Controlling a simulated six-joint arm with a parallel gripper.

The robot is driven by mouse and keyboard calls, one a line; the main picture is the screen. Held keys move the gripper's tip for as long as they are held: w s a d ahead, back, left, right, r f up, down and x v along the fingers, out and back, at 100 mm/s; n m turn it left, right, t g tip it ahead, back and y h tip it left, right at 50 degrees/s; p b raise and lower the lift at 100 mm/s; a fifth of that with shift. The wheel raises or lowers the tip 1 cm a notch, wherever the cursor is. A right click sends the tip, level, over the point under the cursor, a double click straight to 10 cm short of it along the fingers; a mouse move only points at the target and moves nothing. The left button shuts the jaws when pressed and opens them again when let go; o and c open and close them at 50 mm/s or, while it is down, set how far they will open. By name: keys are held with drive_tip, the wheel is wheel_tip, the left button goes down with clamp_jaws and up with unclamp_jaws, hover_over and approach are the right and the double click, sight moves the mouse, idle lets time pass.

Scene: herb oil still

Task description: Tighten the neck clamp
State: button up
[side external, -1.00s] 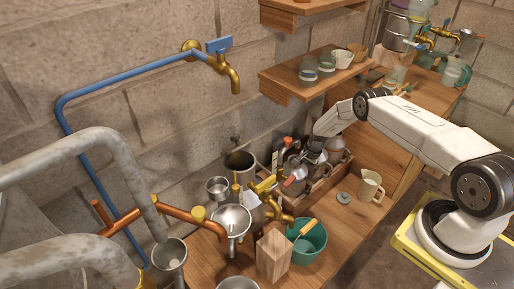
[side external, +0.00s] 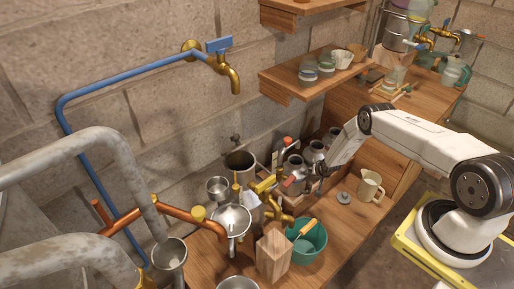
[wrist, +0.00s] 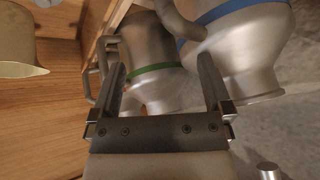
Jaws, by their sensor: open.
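My gripper (side external: 322,170) is open and hangs at the right end of the row of metal cans on the bench. It also shows in the wrist view (wrist: 160,72), its two fingers spread and tilted toward a can with a green band (wrist: 155,72) and a can with a blue band (wrist: 235,45). The green-banded can lies in the view between the fingers; whether they touch it I cannot tell. I cannot pick out a neck clamp for certain. Brass fittings with a yellow handle (side external: 265,184) and a red handle (side external: 289,181) stand left of the gripper.
A green bucket (side external: 307,245), a wooden block (side external: 272,254) and a metal funnel (side external: 231,222) crowd the bench front. A beige jug (side external: 370,186) and a small grey disc (side external: 343,198) stand at right. A shelf (side external: 305,84) with jars overhangs the back.

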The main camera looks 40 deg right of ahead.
drive_tip(key=s+a+f+n+t, duration=0.1)
drive_tip(key=s+f+n, duration=0.1)
drive_tip(key=n+t+y, duration=0.3)
drive_tip(key=n+t, duration=0.8)
drive_tip(key=n, duration=0.1)
approach(290, 180)
drive_tip(key=shift+s+f, duration=0.3)
drive_tip(key=shift+s, duration=0.25)
drive_tip(key=shift+s+f, duration=0.25)
drive_tip(key=shift+s, duration=0.25)
drive_tip(key=shift+w, duration=0.1)
drive_tip(key=shift+w, duration=5.9)
